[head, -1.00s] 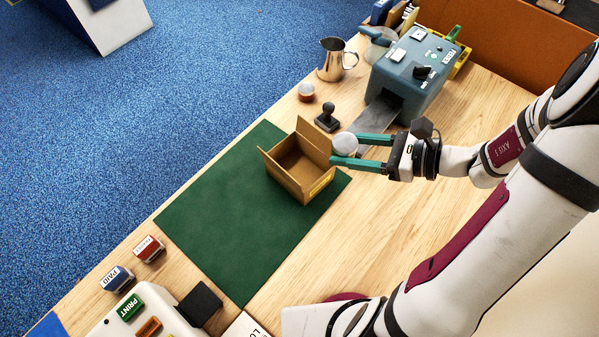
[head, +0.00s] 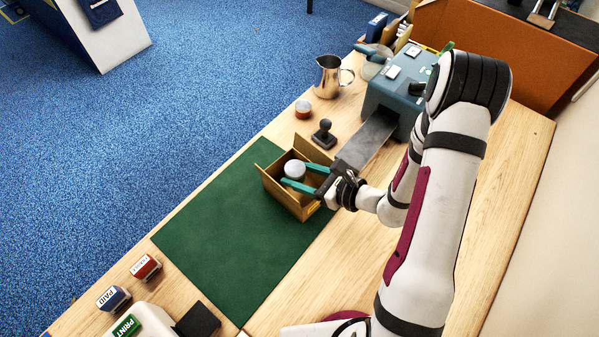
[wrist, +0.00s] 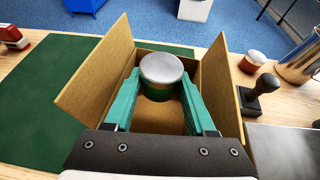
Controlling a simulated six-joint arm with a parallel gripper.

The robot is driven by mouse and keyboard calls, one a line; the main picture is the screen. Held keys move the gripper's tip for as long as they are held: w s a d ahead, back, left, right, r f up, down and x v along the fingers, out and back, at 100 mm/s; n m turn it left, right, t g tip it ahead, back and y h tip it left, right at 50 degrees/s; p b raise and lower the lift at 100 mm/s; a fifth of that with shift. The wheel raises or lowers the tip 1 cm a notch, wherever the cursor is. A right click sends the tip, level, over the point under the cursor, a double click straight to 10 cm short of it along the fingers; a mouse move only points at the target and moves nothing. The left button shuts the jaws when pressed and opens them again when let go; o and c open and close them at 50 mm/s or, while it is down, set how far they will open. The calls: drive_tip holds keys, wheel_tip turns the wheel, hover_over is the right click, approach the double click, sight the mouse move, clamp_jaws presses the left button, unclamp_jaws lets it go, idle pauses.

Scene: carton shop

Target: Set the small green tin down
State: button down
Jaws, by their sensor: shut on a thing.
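The small green tin (wrist: 161,80) has a silvery lid and a green side. My gripper (head: 302,178) is shut on it, with one teal finger on each side. In the head view the tin (head: 295,169) is at the open cardboard carton (head: 284,200), within its walls as seen from above. In the wrist view the tin is upright between the fingertips, with the carton floor showing below and in front of my palm. I cannot tell whether its base touches the carton floor. The carton (wrist: 95,85) has its flaps spread outward.
The carton stands on a green mat (head: 215,225). A black hand stamp (head: 323,136), a red-sided tin (head: 303,109) and a metal jug (head: 328,77) stand behind it. A blue-grey machine (head: 395,95) with a metal plate is at the right. The mat's left part is clear.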

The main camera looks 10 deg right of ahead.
drive_tip(key=shift+f, duration=0.55)
drive_tip(key=shift+c, duration=2.4)
unclamp_jaws()
drive_tip(key=shift+r, duration=0.1)
